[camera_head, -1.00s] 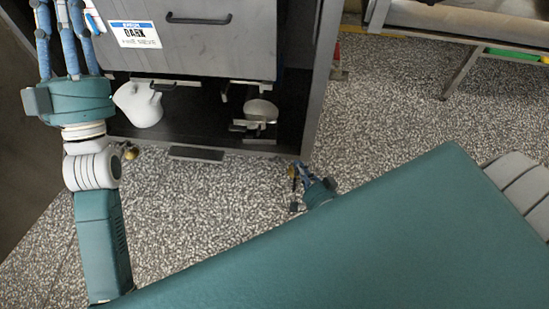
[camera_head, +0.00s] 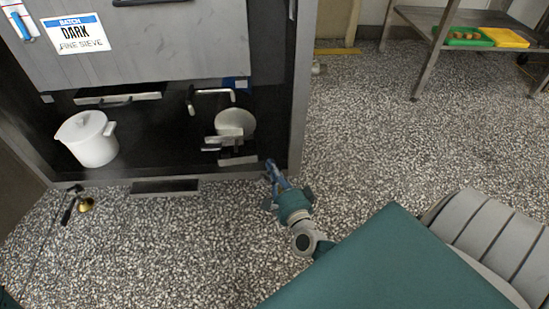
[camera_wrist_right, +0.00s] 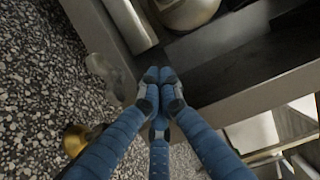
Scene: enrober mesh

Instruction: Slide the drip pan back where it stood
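No piece is plainly marked as the drip pan. A flat metal tray edge with a handle (camera_head: 118,97) shows under the cabinet front, and a dark flat plate (camera_head: 166,187) juts out at floor level; I cannot tell which, if either, is the pan. My right gripper (camera_head: 270,168) is at the cabinet's lower right front corner. In the right wrist view its blue fingers (camera_wrist_right: 160,80) are drawn together at the tips, beside the metal base rim (camera_wrist_right: 235,107), with nothing visible between them. My left gripper is out of view.
The cabinet front has a DARK FINE SIEVE label (camera_head: 75,35). Inside stand a white lidded pot (camera_head: 88,140) and a pale round vessel (camera_head: 235,122) behind metal brackets. A brass piece (camera_head: 87,204) lies on the floor at left. Speckled floor (camera_head: 400,150) is open at right.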

